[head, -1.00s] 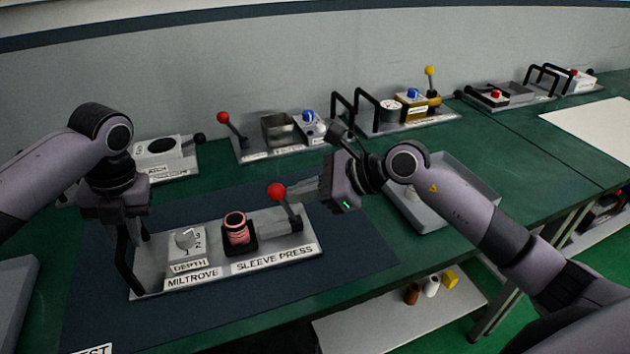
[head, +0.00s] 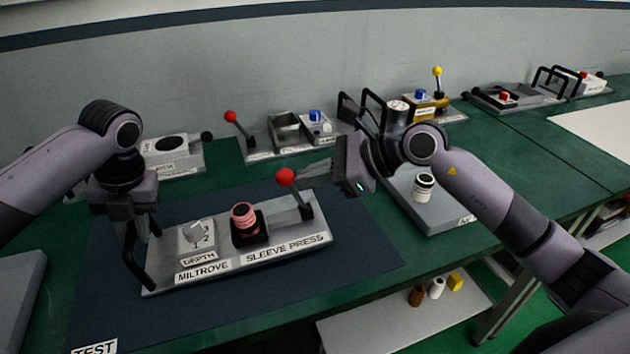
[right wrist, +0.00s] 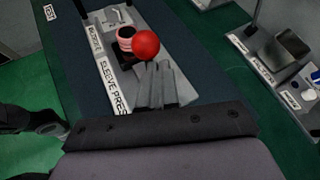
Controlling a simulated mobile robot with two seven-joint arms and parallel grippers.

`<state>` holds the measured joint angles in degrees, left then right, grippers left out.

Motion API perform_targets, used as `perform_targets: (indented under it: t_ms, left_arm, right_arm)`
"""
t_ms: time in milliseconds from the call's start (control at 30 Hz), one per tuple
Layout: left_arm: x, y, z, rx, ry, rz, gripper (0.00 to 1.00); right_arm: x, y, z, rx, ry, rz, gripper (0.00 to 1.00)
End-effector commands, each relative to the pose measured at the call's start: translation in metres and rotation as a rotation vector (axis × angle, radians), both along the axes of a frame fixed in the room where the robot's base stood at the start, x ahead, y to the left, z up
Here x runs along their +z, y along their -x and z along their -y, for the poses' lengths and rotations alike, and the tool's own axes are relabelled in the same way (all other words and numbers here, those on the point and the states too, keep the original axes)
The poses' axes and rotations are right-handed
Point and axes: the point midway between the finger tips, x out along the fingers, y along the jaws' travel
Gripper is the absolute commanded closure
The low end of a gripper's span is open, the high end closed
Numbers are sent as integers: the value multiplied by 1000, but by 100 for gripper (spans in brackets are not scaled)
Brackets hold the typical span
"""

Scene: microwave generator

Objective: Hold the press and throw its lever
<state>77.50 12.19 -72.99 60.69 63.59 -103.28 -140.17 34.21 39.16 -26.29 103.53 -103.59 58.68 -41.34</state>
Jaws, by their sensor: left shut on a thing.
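The sleeve press (head: 205,265) is a grey plate on the dark mat, with a depth dial (head: 195,237), a pink ringed sleeve (head: 243,217) in a black holder and a lever with a red knob (head: 285,177). The lever leans left in the head view. My left gripper (head: 130,228) is shut on the press's black handle (head: 138,268) at its left end. My right gripper (head: 303,175) has its fingers together, right beside the red knob. In the right wrist view the fingers (right wrist: 160,82) are just short of the knob (right wrist: 146,44); I cannot tell whether they touch.
Other devices stand along the back, one with a red-knobbed lever (head: 230,117) and one with a yellow knob (head: 437,71). A grey tray (head: 445,222) with a white jar (head: 424,187) lies to the right, under my right arm. The mat (head: 350,262) is clear in front of the press.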

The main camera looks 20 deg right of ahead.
Motion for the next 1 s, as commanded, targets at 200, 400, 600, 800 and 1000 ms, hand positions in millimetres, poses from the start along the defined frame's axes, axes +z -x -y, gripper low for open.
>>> perform_targets:
  t_ms: [200, 400, 600, 800, 1000]
  left_arm:
    - [-6, 2, 1, -3, 1, -10, 100]
    - [-6, 2, 1, -2, 0, -10, 100]
    - [-6, 2, 0, -1, -2, -11, 100]
    - [-5, 1, -2, 4, -5, -9, 100]
    - [-4, 1, -3, 5, -6, -7, 100]
  right_arm:
    - [9, 0, 3, -2, -4, 7, 100]
    - [9, 0, 4, -3, -3, 7, 100]
    - [16, 8, 17, -4, 0, 7, 100]
    - [33, 28, 45, -5, 6, 3, 100]
    - [51, 46, 71, -4, 5, 2, 100]
